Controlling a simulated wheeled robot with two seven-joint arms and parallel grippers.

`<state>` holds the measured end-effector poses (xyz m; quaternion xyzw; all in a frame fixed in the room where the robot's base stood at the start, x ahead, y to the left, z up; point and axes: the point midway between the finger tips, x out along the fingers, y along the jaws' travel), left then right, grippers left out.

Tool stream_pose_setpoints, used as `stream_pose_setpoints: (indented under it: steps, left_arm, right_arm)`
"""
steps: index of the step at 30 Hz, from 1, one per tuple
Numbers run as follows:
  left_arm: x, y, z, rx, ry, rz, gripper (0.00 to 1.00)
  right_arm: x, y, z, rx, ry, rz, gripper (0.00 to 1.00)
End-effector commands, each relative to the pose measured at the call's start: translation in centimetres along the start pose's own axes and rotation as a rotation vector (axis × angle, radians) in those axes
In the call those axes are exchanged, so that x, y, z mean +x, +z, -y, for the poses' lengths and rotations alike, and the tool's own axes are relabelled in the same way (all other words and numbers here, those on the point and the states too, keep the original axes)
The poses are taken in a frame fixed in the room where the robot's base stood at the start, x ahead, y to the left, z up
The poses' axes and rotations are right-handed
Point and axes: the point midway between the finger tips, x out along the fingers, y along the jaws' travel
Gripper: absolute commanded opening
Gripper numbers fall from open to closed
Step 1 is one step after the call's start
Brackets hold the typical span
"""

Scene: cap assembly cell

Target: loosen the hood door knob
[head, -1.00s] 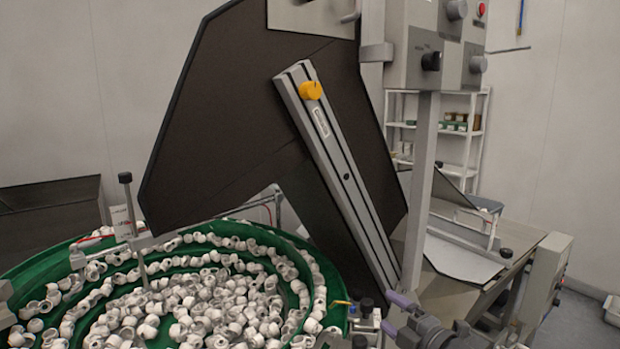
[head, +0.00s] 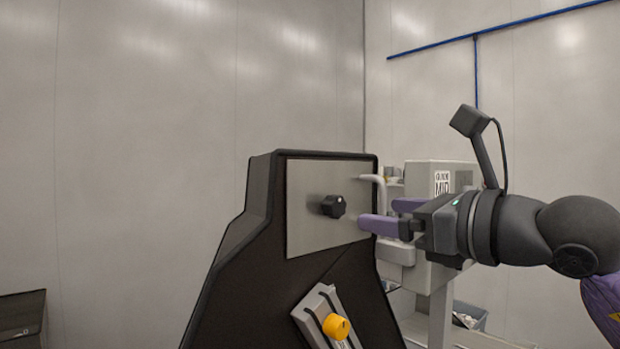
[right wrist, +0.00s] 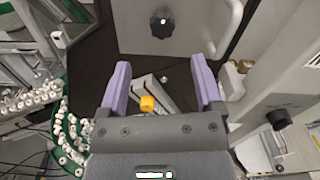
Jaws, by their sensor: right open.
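The hood door knob is a black knob (head: 333,206) on a bare metal door plate (head: 310,232) set in the dark hood (head: 262,262). In the right wrist view the knob (right wrist: 162,24) shows at the top middle, beyond the fingertips. My right gripper (head: 377,213) has purple fingers and comes in from the right, level with the knob and apart from it. Its fingers are open and empty in the right wrist view (right wrist: 160,63). My left gripper is not in view.
A yellow knob (head: 336,326) sits on a slotted rail below the plate; it also shows in the right wrist view (right wrist: 147,103). A curved metal handle (head: 374,181) stands at the plate's right edge. A grey control box (head: 440,178) is behind my gripper.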

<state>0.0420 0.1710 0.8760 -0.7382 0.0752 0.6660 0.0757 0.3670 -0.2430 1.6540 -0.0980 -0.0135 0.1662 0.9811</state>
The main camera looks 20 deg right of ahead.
Motion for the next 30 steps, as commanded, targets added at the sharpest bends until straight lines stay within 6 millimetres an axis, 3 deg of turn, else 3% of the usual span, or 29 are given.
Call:
stream_pose_setpoints:
  steps: [12, 17, 24, 26, 30]
  left_arm:
    - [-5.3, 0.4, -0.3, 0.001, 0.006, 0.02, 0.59]
    - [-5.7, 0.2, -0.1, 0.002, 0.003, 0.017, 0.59]
    - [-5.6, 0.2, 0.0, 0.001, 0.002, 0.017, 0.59]
    - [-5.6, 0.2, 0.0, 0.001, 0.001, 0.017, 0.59]
    - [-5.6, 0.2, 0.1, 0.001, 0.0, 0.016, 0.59]
  right_arm:
    - [8.3, 0.2, 0.0, 0.002, 0.002, 0.0, 0.84]
    - [9.6, -0.1, 0.0, -0.001, 0.0, 0.0, 0.84]
    - [9.7, -0.3, -0.1, -0.001, 0.0, 0.0, 0.84]
    - [9.7, -0.3, -0.1, 0.0, 0.001, 0.0, 0.75]
    - [9.7, -0.3, -0.1, 0.0, 0.001, 0.0, 0.45]
